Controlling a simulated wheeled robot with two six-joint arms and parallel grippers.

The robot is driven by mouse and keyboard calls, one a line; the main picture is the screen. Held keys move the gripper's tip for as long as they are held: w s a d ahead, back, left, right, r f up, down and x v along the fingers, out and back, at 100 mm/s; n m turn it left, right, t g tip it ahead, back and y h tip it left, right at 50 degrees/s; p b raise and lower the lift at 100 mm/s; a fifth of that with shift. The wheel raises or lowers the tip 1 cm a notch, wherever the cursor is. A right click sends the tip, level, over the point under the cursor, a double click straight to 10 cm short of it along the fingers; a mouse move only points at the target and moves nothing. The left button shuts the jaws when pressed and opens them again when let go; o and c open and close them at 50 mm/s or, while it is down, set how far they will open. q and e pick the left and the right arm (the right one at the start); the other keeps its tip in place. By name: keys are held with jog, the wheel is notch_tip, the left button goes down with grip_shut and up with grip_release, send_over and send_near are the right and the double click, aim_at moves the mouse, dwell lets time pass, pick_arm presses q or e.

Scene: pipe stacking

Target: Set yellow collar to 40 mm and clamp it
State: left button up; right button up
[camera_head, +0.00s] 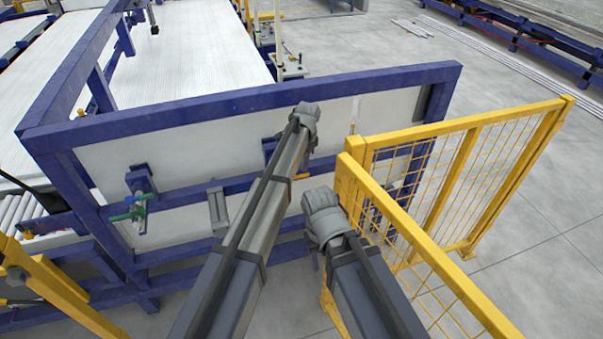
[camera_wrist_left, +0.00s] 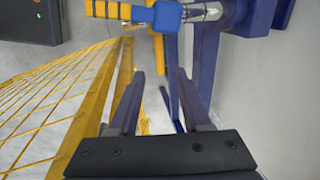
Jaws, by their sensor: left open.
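My left gripper (camera_wrist_left: 160,76) is open and empty in the left wrist view, its two dark fingers spread apart. In the head view the end of my left arm (camera_head: 305,118) is in front of the white panel and hides its fingers. A yellow part with dark bands (camera_wrist_left: 106,10) shows at the top of the left wrist view, beyond the fingertips and apart from them. A blue block (camera_wrist_left: 165,16) sits beside it, next to a shiny metal rod (camera_wrist_left: 205,11). I cannot tell whether the banded part is the yellow collar. My right wrist (camera_head: 325,215) hides its fingers.
A blue frame (camera_head: 250,97) with a white panel (camera_head: 190,135) stands ahead. A yellow mesh fence (camera_head: 460,130) is close on the right. A fixture with green and red handles (camera_head: 128,214) and a grey bracket (camera_head: 217,208) are left of my arms. Open floor lies right.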

aim_at(302, 176)
pick_arm(q)
jog(key=f+b, duration=0.3)
jog(key=w+f+b, duration=0.1)
jog(key=f+b, duration=0.2)
jog(key=shift+w+a+f, duration=0.15)
jog(key=shift+a+f, duration=0.05)
jog(key=shift+f, duration=0.2)
jog(key=shift+r, duration=0.1)
jog(key=shift+c, duration=0.2)
grip_shut()
dwell(0.8)
